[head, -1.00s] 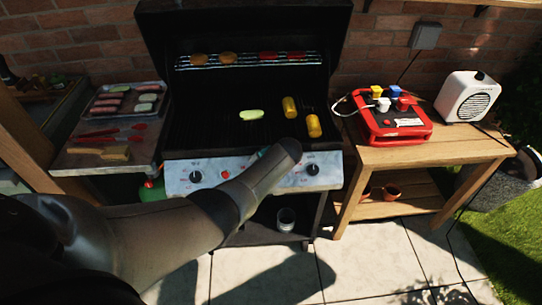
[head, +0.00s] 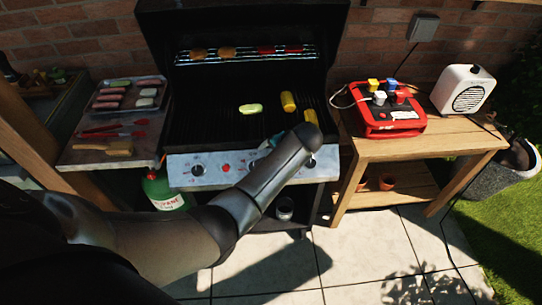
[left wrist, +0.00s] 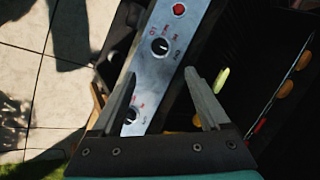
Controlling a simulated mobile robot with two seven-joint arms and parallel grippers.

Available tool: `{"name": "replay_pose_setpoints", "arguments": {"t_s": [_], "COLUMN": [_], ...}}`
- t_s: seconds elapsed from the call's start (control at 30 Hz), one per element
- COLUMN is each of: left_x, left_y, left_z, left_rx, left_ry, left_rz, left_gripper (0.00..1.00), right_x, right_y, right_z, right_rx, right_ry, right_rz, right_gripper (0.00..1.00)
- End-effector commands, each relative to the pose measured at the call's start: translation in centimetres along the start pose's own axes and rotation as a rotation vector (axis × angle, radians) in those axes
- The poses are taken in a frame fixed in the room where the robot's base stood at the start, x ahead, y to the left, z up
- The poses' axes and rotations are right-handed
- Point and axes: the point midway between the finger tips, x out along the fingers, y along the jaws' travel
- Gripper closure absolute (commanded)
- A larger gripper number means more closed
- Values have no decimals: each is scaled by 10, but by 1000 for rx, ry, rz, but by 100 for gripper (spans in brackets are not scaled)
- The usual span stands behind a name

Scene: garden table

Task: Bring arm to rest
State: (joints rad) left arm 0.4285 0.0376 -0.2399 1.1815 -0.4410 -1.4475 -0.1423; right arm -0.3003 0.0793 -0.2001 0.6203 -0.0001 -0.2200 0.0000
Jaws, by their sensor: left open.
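My left arm (head: 265,190) comes in from the left in the head view and reaches across the front of the grill. Its gripper is hidden behind the arm there, apart from a bit of teal by the panel. In the left wrist view my left gripper (left wrist: 160,75) has its two fingers spread with nothing between them. The grill's control panel (left wrist: 155,60) shows beyond and between the fingers, with black knobs and a red button. The grill (head: 240,165) stands open in the head view. My right gripper is not in view.
A zucchini piece (head: 250,108) and corn (head: 288,101) lie on the grate. A tray of meat (head: 127,96) and red tongs (head: 115,128) are on the left shelf. A red power box (head: 390,122) and a white heater-like box (head: 463,90) stand on the wooden table (head: 440,142). Paving in front is open.

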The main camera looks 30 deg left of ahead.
Motion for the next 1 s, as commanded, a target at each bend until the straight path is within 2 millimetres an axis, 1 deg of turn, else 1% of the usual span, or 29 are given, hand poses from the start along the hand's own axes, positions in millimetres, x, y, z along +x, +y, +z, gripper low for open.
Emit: {"name": "replay_pose_setpoints", "arguments": {"t_s": [0.33, 0.4, 0.47, 0.57, 0.6, 0.67, 0.7, 0.77, 0.8, 0.87, 0.9, 0.97, 1.0], "left_x": [1, 6, 16, 50, 66, 93, 111, 134, 149, 169, 181, 198, 208], "left_y": [0, 5, 16, 52, 71, 104, 126, 159, 181, 213, 234, 265, 285], "left_z": [0, 2, 8, 26, 36, 56, 71, 94, 111, 138, 157, 188, 210], "left_rx": [0, 4, 12, 34, 42, 53, 58, 60, 58, 50, 44, 30, 16], "left_ry": [0, 0, 1, 5, 10, 16, 21, 26, 29, 31, 31, 30, 28], "left_rz": [1, 6, 19, 63, 89, 132, 162, 208, 239, 285, 314, 357, 386], "left_gripper": [21, 21, 21, 21, 21, 21, 21, 21, 21, 21, 21, 21, 21], "right_x": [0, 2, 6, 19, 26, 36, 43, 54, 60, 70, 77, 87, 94], "right_y": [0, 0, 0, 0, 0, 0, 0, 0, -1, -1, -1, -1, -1], "right_z": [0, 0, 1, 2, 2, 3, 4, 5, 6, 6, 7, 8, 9], "right_rx": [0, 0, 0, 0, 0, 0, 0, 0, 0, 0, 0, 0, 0], "right_ry": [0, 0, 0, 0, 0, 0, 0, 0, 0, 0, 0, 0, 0], "right_rz": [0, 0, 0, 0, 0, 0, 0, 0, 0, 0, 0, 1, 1], "right_gripper": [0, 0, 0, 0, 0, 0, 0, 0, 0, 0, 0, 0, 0]}}
